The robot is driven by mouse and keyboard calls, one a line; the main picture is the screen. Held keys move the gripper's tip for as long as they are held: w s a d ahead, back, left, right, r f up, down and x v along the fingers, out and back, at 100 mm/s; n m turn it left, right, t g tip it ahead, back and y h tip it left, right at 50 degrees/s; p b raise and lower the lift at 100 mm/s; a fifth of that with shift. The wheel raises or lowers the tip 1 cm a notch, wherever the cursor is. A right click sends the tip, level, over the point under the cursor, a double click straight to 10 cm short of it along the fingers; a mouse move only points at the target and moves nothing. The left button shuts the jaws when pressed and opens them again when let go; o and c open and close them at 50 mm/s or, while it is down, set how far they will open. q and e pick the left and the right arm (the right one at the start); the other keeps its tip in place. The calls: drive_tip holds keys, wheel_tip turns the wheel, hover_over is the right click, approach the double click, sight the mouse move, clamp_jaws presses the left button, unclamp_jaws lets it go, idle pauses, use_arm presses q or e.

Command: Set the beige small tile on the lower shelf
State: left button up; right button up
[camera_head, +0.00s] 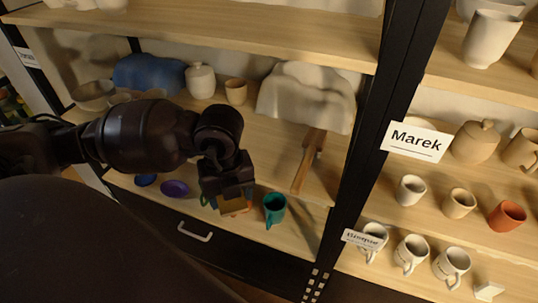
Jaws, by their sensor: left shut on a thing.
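My left gripper (234,198) points down over the front part of the wide wooden lower shelf (255,145). It is shut on a small tan-brown block-like piece, which I take to be the beige small tile (236,207). Only the lower part of the tile shows below the dark fingers. It is just left of a teal mug (275,205). I cannot tell whether the tile touches the shelf. My right gripper is not in view.
A purple bowl (174,188) lies left of the gripper. A wooden tool (308,162) lies to the right. A draped pale form (305,97), small cup (236,92) and lidded jar (200,82) stand behind. The upper shelf (220,32) overhangs. A black post (385,120) bounds the right.

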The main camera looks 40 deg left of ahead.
use_arm(q)
drive_tip(key=shift+w+a+n, duration=0.15)
drive_tip(key=shift+w+n, duration=0.05)
drive_tip(key=shift+n, duration=0.2)
drive_tip(key=b, duration=0.2)
hover_over(264, 155)
drive_tip(key=shift+s, duration=0.1)
wheel_tip(264, 155, down, 3)
drive_tip(key=shift+f, duration=0.25)
drive_tip(key=shift+f, duration=0.1)
drive_tip(key=o, duration=0.9)
drive_tip(key=shift+o, duration=0.2)
